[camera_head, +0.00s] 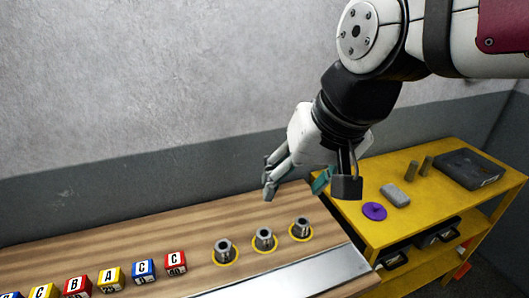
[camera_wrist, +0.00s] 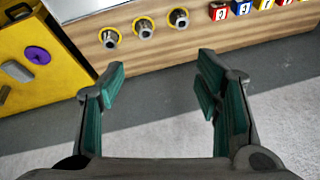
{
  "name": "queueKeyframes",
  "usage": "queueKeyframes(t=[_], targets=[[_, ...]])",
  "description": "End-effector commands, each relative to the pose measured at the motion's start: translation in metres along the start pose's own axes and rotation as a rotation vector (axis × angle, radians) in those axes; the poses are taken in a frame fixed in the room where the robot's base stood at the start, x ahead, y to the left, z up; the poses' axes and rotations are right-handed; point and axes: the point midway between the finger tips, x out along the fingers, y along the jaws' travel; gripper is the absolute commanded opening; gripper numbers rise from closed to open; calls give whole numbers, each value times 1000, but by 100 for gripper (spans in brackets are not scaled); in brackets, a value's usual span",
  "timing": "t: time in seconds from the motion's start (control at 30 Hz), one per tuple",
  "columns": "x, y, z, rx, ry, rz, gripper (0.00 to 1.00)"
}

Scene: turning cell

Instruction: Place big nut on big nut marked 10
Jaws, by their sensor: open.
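Three grey metal nut-like pieces stand upright in a row on the wooden bench, each inside a yellow ring: a left one (camera_head: 223,247), a middle one (camera_head: 264,237) and a right one (camera_head: 301,226). They also show at the top of the wrist view as a left one (camera_wrist: 110,37), a middle one (camera_wrist: 145,28) and a right one (camera_wrist: 180,17). I cannot read a 10 on any of them, and I cannot tell which is the big nut. My gripper (camera_head: 294,182) is open and empty, in the air above and behind the row. Its spread fingers (camera_wrist: 159,80) show in the wrist view.
Coloured letter blocks (camera_head: 112,279) line the bench to the left. A metal strip (camera_head: 305,275) runs along the bench front. A yellow cart (camera_head: 345,205) at right carries a purple disc (camera_head: 374,211), a grey block (camera_head: 396,195), small cylinders and a dark tray (camera_head: 468,169).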

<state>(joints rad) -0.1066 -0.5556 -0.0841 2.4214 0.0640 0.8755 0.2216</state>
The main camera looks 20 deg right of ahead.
Motion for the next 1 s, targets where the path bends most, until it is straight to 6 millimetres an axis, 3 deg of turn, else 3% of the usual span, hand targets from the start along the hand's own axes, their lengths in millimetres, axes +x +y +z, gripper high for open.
queueKeyframes(t=[0.1,0.33,0.63,0.83,1.0], targets=[[-15,12,15,-122,61,39,58],[-25,23,29,-246,105,90,58],[-25,23,29,-254,106,93,58],[-5,23,20,-253,106,92,58],[-7,23,21,-252,106,92,58]])
